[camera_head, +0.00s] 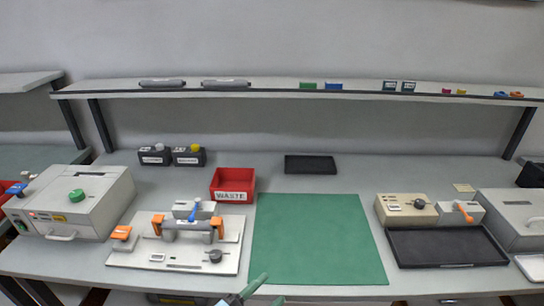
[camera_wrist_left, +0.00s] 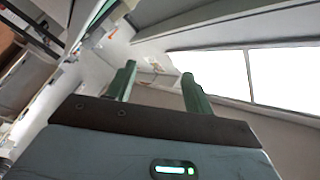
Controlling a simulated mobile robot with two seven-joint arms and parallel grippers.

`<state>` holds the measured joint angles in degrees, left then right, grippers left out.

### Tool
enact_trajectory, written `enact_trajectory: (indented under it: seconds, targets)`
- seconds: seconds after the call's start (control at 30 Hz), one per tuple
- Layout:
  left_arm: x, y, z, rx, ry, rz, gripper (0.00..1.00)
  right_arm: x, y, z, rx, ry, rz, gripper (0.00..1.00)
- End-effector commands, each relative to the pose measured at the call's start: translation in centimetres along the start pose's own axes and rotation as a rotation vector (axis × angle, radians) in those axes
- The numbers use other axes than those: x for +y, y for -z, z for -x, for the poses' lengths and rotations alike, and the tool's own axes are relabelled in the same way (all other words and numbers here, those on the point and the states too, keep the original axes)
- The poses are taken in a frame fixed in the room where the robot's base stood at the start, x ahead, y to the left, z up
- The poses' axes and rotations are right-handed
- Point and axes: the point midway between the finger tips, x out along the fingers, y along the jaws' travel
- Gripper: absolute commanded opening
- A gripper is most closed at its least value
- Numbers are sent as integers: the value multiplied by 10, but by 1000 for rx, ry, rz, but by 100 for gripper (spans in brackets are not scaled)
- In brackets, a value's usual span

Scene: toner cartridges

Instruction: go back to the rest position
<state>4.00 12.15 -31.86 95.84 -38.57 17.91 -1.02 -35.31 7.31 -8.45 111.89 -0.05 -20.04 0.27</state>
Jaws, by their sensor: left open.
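My left gripper (camera_head: 266,290) shows at the bottom edge of the head view, with its green fingers apart, in front of the bench and just below the green mat (camera_head: 318,240). In the left wrist view its two green fingers (camera_wrist_left: 158,92) stand apart with nothing between them. My right gripper is not in view.
The bench holds a grey machine (camera_head: 85,203) at left, a fixture plate (camera_head: 130,258), a red WASTE bin (camera_head: 233,179), a small black tray (camera_head: 310,165), a beige device (camera_head: 406,210) and a large black tray (camera_head: 447,247). A shelf (camera_head: 270,92) runs above. The green mat is bare.

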Motion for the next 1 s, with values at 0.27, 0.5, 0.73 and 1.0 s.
enact_trajectory:
  seconds: [0.27,0.5,0.73,1.0]
  targets:
    - [37,-76,132,-552,144,507,52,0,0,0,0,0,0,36]
    - [84,-94,251,-925,194,838,52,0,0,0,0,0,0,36]
    - [101,-90,295,-1054,203,953,52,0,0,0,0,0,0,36]
    - [102,-90,296,-1058,203,957,52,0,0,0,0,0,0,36]
